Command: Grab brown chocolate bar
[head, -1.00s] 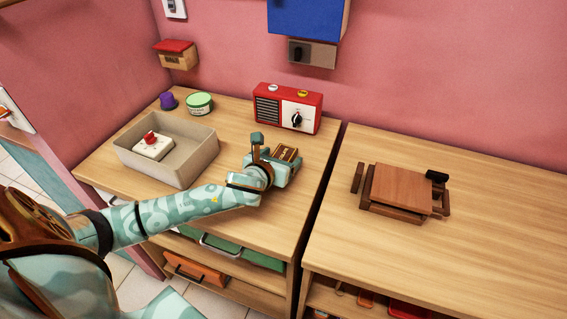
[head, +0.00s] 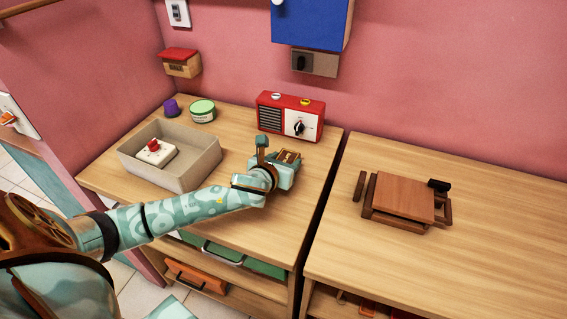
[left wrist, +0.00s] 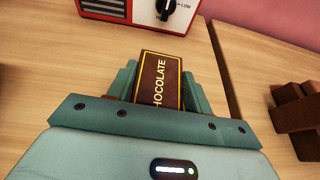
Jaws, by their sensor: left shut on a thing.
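The brown chocolate bar (left wrist: 159,80), with yellow lettering and a yellow border, sits between the two fingers of my left gripper (left wrist: 157,92) in the left wrist view. The gripper is shut on it. In the head view my left gripper (head: 285,165) is over the right part of the left table, in front of the red radio. The bar (head: 288,157) shows only in part there, with the gripper hiding the rest. I cannot tell whether the bar touches the table. My right gripper is in neither view.
A red radio (head: 290,117) stands behind the gripper. A grey bin (head: 196,171) holding a white object with a red knob (head: 155,152) is to the left. A green-lidded tin (head: 203,111) is behind it. A gap separates the right table (head: 490,230), which holds a brown wooden object (head: 403,196).

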